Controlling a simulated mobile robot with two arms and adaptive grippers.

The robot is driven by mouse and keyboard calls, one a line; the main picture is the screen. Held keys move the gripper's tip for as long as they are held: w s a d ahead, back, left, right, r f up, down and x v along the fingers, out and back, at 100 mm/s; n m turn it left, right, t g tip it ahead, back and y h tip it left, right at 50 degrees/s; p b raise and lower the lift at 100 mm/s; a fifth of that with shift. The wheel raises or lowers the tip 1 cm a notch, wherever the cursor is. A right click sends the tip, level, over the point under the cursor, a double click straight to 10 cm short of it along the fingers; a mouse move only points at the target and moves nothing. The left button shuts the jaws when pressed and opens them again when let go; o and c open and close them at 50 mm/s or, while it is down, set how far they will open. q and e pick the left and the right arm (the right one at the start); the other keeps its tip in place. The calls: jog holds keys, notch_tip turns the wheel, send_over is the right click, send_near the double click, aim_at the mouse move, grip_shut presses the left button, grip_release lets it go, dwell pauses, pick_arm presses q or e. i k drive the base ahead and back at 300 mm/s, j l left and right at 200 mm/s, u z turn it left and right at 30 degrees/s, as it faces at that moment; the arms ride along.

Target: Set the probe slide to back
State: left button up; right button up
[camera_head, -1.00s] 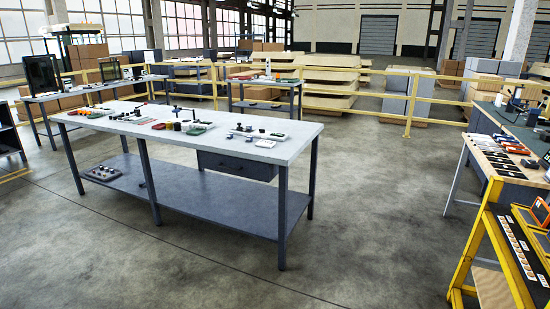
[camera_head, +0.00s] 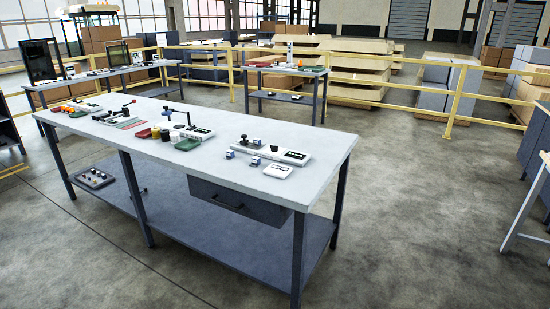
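I cannot pick out the probe slide for certain; the small items on the long white-topped workbench (camera_head: 318,152) are too small to tell. On its right part lies a flat pale fixture (camera_head: 268,149) with a dark panel at its right end. Small blue-and-white blocks (camera_head: 255,161) stand at its front and left side. A small white box (camera_head: 277,171) with a dark face lies in front of it. Neither of my grippers is in view.
A green tray (camera_head: 188,145), a red dish (camera_head: 143,134) and small jars share the bench top. A drawer (camera_head: 231,197) hangs under it, above a lower shelf (camera_head: 205,222). Open floor (camera_head: 420,230) lies to the right. Yellow railing (camera_head: 400,91) and another table (camera_head: 285,69) stand behind.

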aim_at(244, 142)
jog(key=i+j, duration=0.1)
jog(key=i, duration=0.3)
jog(key=i+j+z, duration=0.15)
jog(key=i, duration=0.3)
jog(key=i+j, duration=0.1)
jog(key=i, duration=0.3)
jog(key=i+j+z, duration=0.15)
jog(key=i, duration=0.3)
